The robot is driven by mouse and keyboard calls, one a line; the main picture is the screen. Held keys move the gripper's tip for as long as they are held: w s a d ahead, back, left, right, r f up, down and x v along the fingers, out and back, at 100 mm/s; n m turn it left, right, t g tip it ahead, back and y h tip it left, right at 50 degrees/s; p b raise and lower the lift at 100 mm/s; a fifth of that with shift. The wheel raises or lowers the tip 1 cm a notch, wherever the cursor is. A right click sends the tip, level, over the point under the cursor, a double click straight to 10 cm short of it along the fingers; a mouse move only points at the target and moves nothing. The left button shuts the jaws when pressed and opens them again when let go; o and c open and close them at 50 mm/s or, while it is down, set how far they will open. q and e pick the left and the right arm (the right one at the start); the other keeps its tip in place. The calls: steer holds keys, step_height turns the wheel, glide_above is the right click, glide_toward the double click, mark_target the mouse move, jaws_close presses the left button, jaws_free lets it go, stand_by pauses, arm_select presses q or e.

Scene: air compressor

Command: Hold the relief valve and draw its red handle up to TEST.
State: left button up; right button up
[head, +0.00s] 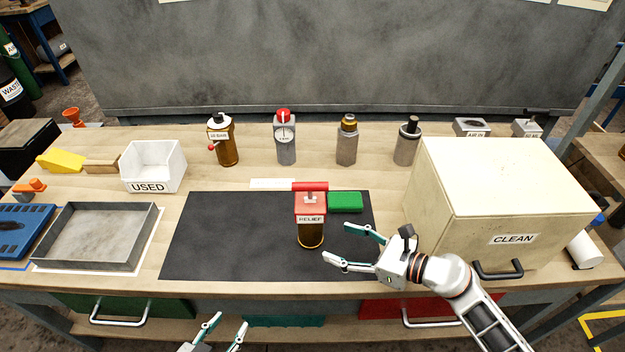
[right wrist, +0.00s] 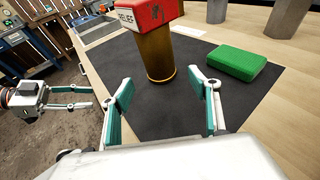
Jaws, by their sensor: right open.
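The relief valve (head: 311,232) stands upright on the black mat (head: 215,240), with a brass lower body, a red collar labelled RELIEF and a red bar handle (head: 310,186) across its top. In the right wrist view the valve's brass body (right wrist: 157,55) shows ahead, its top cut off by the frame. My right gripper (head: 335,243) is open and empty, just right of the valve, its fingers pointing toward it without touching. My left gripper (head: 226,328) is low at the front, below the bench edge, its fingers apart and empty, away from the valve.
A green block (head: 345,202) lies right behind the valve. A large box labelled CLEAN (head: 500,190) stands right of the mat. A white USED bin (head: 152,166) and a grey tray (head: 95,237) are at left. Several fittings line the back. The mat's left half is clear.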

mark_target(321, 236)
steer(key=b+x, duration=0.1)
steer(key=x, duration=0.8)
steer(key=shift+b, duration=0.35)
steer(key=c, duration=1)
steer(key=shift+d, duration=0.1)
